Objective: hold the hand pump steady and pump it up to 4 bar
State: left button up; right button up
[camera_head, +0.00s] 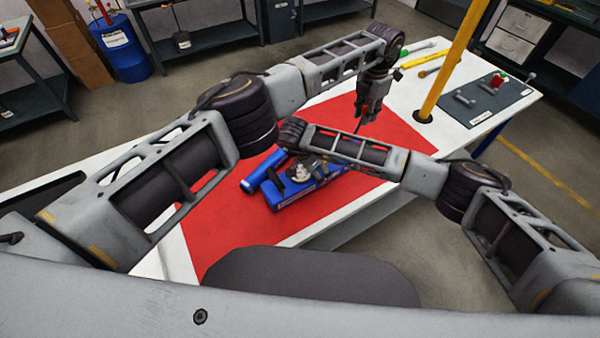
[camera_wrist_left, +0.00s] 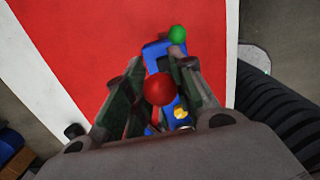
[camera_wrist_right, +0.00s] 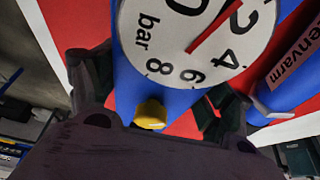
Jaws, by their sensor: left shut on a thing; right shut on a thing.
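The blue hand pump (camera_head: 292,197) stands on the red mat (camera_head: 215,240), partly hidden by my right arm. My right gripper (camera_head: 303,163) is down at the pump, shut on its blue body, which runs between the fingers in the right wrist view (camera_wrist_right: 190,103). The round bar gauge (camera_wrist_right: 200,40) is cut off at the top; a red needle shows, but its exact reading cannot be told. My left gripper (camera_head: 366,117) is higher and further right, shut on the pump lever. The lever's red ball (camera_wrist_left: 159,90) shows between its fingers.
A blue cylinder (camera_head: 263,171) lies beside the pump. A yellow post (camera_head: 450,70) rises from the white table, right of my left gripper. A dark plate with small parts (camera_head: 490,102) lies at the right end. A green ball (camera_wrist_left: 177,34) shows beyond the left fingers.

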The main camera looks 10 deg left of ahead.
pick_arm(q)
jog(key=shift+a+r, duration=0.1)
jog(key=shift+r, duration=0.25)
jog(key=shift+s+a+r+t+h, duration=0.25)
jog(key=shift+s+a+t+h, duration=0.2)
jog(key=shift+s+t+h, duration=0.2)
dwell(0.5)
